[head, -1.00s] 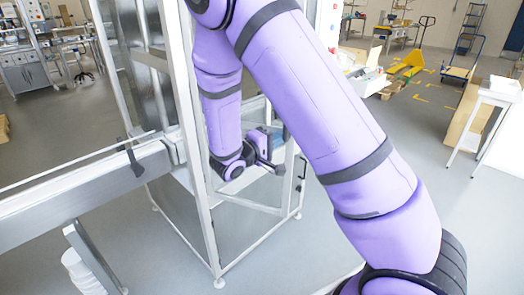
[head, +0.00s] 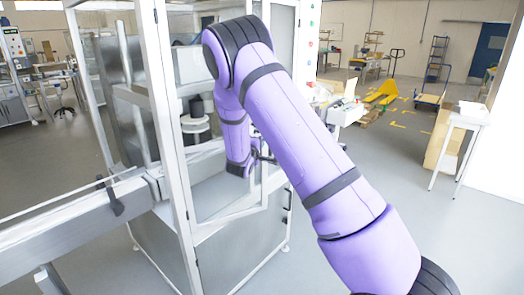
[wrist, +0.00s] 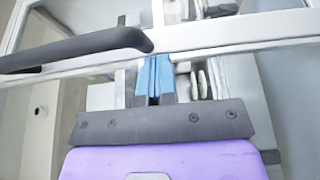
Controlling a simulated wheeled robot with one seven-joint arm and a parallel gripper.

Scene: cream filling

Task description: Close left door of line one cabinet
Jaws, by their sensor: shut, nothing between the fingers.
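The line one cabinet (head: 172,150) is a tall white-framed, glass-panelled enclosure left of centre in the head view. A glazed door with a white frame (head: 232,215) is on its front, partly behind my arm. I cannot tell how far it stands from closed. In the wrist view, a white door frame bar (wrist: 225,33) crosses the top, with a dark curved handle (wrist: 75,48) at left. My gripper (wrist: 153,62) has its blue fingers together and empty, with tips at the bar, right of the handle. Contact is unclear. In the head view, my gripper (head: 262,158) is small and partly hidden.
A grey conveyor beam (head: 70,225) runs into the cabinet from the left. Dark and light machinery (head: 196,125) shows inside the cabinet. A white table (head: 468,118) and a yellow pallet truck (head: 382,93) stand farther right. The floor right of the cabinet is open.

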